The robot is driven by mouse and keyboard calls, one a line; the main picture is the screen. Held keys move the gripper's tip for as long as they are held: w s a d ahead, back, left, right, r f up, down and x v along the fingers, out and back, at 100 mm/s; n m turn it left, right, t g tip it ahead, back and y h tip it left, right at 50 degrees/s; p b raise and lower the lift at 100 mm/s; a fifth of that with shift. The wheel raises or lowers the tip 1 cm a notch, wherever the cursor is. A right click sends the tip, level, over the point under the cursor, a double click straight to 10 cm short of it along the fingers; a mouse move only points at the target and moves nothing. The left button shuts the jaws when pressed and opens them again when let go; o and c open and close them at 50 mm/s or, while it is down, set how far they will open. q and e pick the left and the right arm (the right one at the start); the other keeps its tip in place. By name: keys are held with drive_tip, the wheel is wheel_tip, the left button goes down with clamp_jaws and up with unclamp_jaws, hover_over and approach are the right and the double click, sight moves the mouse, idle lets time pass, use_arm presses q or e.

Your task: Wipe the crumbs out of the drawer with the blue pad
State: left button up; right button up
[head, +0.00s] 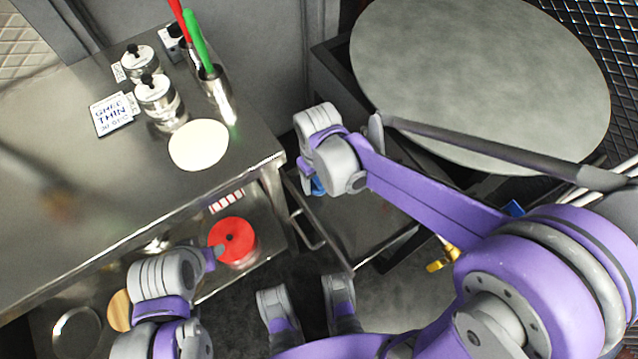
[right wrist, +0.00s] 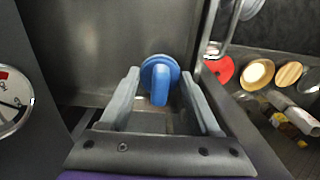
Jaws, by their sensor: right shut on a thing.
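The open drawer (head: 370,216) is a dark metal box under the round grey slab, with its bar handle (head: 308,232) at its left. In the right wrist view its grey inside (right wrist: 85,45) looks bare, and I make out no crumbs. My right gripper (right wrist: 161,100) is over the drawer, shut on the blue pad (right wrist: 160,72), a round disc with an upright grip between the fingers. In the head view only a bit of the pad (head: 317,187) shows below my wrist. I cannot tell whether it touches the drawer floor. My left gripper (head: 214,254) is at lower left, its fingers mostly hidden.
A steel table (head: 70,215) at left holds canisters (head: 158,98), a utensil pot (head: 216,92) and a pale disc (head: 198,145). A red-lidded pot (head: 234,242) stands on its lower shelf, close to my left gripper. A round grey slab (head: 480,75) stands behind the drawer.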

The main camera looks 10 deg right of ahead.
drive_tip(key=shift+r+p, duration=0.85)
drive_tip(key=shift+r, duration=0.65)
